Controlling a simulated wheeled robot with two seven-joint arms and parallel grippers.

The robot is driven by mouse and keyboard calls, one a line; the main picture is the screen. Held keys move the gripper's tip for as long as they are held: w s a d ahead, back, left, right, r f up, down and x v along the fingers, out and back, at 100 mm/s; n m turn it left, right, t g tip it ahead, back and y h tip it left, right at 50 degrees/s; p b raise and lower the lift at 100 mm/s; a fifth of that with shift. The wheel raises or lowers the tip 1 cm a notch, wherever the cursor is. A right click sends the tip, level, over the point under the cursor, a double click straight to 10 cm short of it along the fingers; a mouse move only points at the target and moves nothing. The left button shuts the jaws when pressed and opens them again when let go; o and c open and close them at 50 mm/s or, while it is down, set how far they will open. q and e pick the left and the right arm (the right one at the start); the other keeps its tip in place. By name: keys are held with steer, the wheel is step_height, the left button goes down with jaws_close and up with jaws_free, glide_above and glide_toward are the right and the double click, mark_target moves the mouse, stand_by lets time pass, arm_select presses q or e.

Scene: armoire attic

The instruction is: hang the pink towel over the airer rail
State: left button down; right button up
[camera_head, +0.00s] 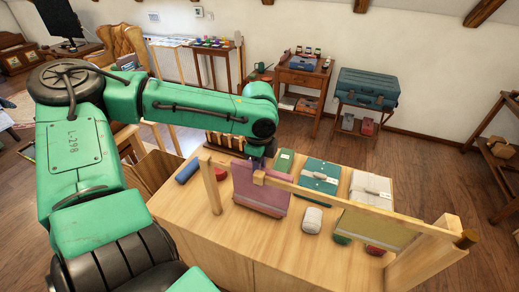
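The pink towel (259,198) is a mauve-pink cloth hanging at the left part of the wooden airer rail (330,197). Its lower edge reaches down near the tabletop. The rail shows in front of the towel's upper right part; I cannot tell how much cloth lies over it. My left arm reaches in from the left, and my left gripper (261,160) is at the towel's top edge. The gripper is small and dark, and its fingers are mostly hidden by the wrist, so its opening is unclear. My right gripper is out of view.
An olive-yellow cloth (378,229) hangs at the rail's right part. On the wooden table (225,235) lie a blue roll (187,170), a green folder (319,176), a white bundle (371,188) and a pale rounded item (312,220). A wooden post (210,187) stands at the rail's left end.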

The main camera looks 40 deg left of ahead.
arm_select(q)
steer(key=shift+f+b, duration=0.65)
steer(key=shift+f, duration=0.45)
steer(key=c, duration=0.7)
jaws_free()
step_height(320, 180, up, 15)
steer(key=shift+f, duration=0.2)
